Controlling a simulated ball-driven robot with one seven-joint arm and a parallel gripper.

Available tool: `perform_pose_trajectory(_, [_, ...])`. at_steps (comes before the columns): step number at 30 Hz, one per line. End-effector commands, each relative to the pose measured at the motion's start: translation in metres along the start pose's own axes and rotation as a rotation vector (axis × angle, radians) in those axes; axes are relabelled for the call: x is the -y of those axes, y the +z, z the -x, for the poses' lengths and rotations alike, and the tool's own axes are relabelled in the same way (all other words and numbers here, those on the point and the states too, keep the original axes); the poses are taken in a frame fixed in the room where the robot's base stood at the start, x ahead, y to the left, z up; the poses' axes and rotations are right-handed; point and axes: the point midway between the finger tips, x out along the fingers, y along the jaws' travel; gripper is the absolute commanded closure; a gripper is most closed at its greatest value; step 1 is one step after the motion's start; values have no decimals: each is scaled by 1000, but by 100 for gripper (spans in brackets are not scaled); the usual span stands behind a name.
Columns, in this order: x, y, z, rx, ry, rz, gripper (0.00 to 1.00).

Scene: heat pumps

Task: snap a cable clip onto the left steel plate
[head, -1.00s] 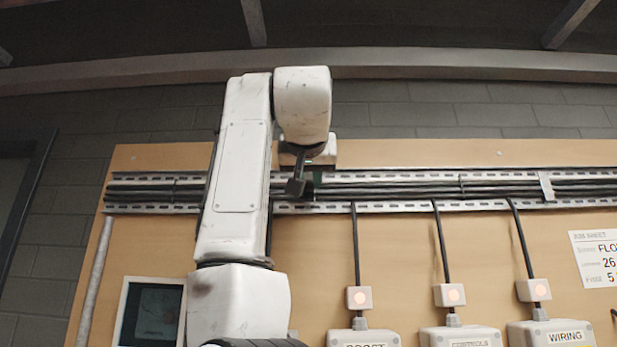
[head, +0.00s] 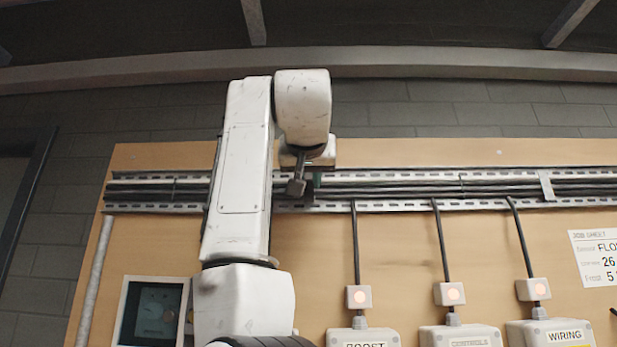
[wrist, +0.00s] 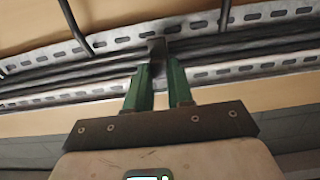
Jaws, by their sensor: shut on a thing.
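In the wrist view my gripper (wrist: 158,68) has two green fingers close together, closed on a small dark cable clip (wrist: 157,48). The clip overlaps the black cables and the slotted steel tray (wrist: 235,70); I cannot tell whether it touches them or is seated. In the head view my gripper (head: 316,181) is mostly hidden behind my wrist, in front of the tray (head: 400,206) left of the middle. A pale steel plate (head: 547,186) crosses the tray at the right. I cannot make out the left plate, and the clip is hidden in the head view.
Several black cables run along the tray. Three cables drop to small lit boxes (head: 359,297) above grey enclosures (head: 460,338). A screen (head: 152,312) sits low on the left and a job sheet (head: 597,256) on the right. The bare wooden board below the tray is clear between the drops.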

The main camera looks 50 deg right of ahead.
Motion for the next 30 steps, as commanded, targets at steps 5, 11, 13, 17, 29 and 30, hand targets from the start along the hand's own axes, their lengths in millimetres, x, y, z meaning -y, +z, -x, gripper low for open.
perform_pose_trajectory(5, [0, 0, 0, 0, 0, 0, 100])
perform_pose_trajectory(11, [0, 0, 0, 0, 0, 0, 100])
perform_pose_trajectory(13, [0, 0, 0, 0, 0, 0, 100])
perform_pose_trajectory(17, [0, 0, -1, 0, 0, 0, 100])
perform_pose_trajectory(29, [0, -1, -6, 0, 0, -1, 100])
perform_pose_trajectory(30, [0, -1, -6, -1, 0, -1, 75])
